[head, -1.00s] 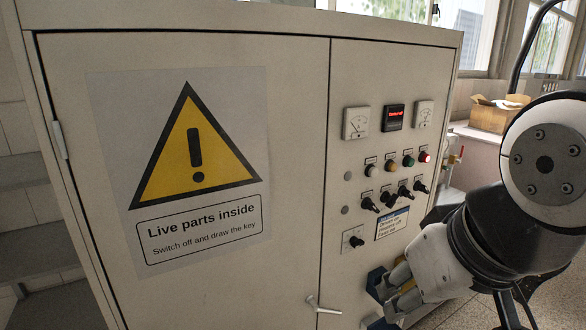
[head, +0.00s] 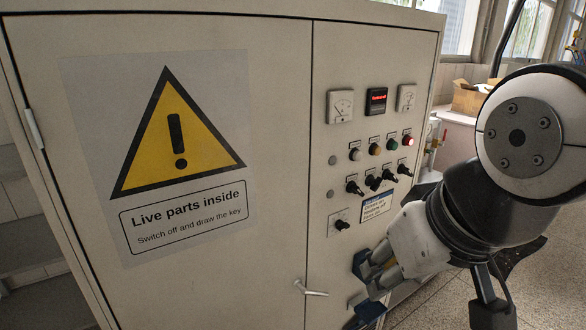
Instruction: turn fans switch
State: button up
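The control panel (head: 330,265) is on the right door of a beige cabinet. It carries a slanted row of several black rotary switches, among them a left one (head: 354,187) and a right one (head: 404,169). Another black rotary switch (head: 342,225) sits lower left on its own plate. The labels are too small to read, so I cannot tell which one is the fans switch. My gripper (head: 362,289) is at the lower right of the panel, below the switches and apart from them. Its dark blue finger pads are spread and nothing shows between them.
Coloured lamps (head: 391,145), two gauges (head: 340,105) and a red-lit display (head: 376,101) are above the switches. A door handle (head: 311,290) sticks out left of my gripper. A warning sign (head: 176,150) is on the left door. A cardboard box (head: 467,97) stands behind at right.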

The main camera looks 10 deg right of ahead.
aim_at(404, 170)
jog(key=z, duration=0.8)
jog(key=i+j+z, duration=0.15)
jog(key=i+j, duration=0.2)
jog(key=i+j+z, duration=0.2)
jog(key=j, duration=0.3)
jog(key=i+l, duration=0.05)
jog(key=i, duration=0.05)
